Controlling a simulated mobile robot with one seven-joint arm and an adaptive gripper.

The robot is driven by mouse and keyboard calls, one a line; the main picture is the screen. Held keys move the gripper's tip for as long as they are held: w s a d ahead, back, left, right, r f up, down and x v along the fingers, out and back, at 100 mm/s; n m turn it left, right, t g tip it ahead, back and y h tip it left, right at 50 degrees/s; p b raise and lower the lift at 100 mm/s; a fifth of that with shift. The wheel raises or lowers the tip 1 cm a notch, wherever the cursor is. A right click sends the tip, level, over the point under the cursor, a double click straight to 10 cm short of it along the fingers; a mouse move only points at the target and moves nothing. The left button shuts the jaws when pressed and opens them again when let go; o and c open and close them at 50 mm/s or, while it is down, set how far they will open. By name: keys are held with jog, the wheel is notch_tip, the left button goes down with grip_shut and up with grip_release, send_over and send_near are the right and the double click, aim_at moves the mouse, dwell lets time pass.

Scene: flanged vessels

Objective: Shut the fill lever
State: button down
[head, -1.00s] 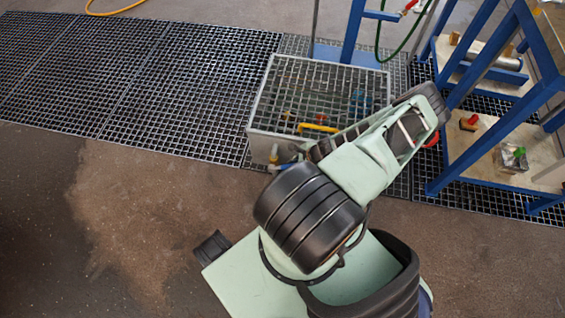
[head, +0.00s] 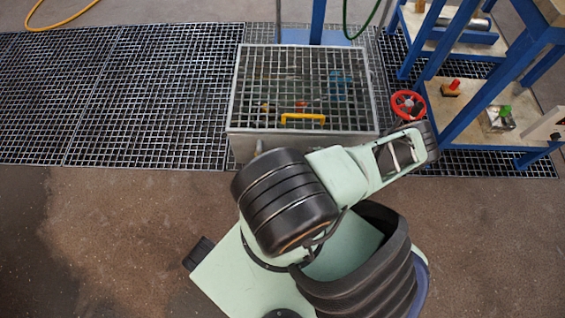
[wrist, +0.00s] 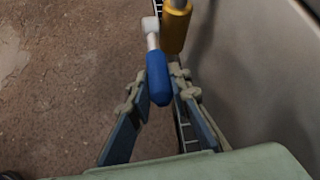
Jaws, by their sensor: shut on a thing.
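The fill lever shows in the wrist view as a blue handle (wrist: 158,80) on a pale metal stem, beside a brass-yellow valve part (wrist: 175,27). My gripper (wrist: 157,88) has one finger on each side of the blue handle and is shut on it. The handle's lower tip points back between the fingers. In the head view my arm covers the lever and the gripper, so neither can be made out there.
A grey tank with a grating lid (head: 260,95) and a yellow handle (head: 303,118) stands beyond my arm. A red handwheel (head: 408,103) and a blue frame (head: 470,100) are to its right. In the wrist view a grey wall (wrist: 262,75) runs close on the right; bare floor (wrist: 60,90) lies left.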

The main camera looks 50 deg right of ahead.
jog(key=shift+f+t+y, duration=0.3)
jog(key=shift+f, duration=0.1)
jog(key=shift+w, duration=0.1)
dwell(0.3)
jog(key=c, duration=1.8)
grip_release()
jog(key=shift+o, duration=0.2)
jog(key=v, duration=1.2)
jog(key=shift+f, duration=0.1)
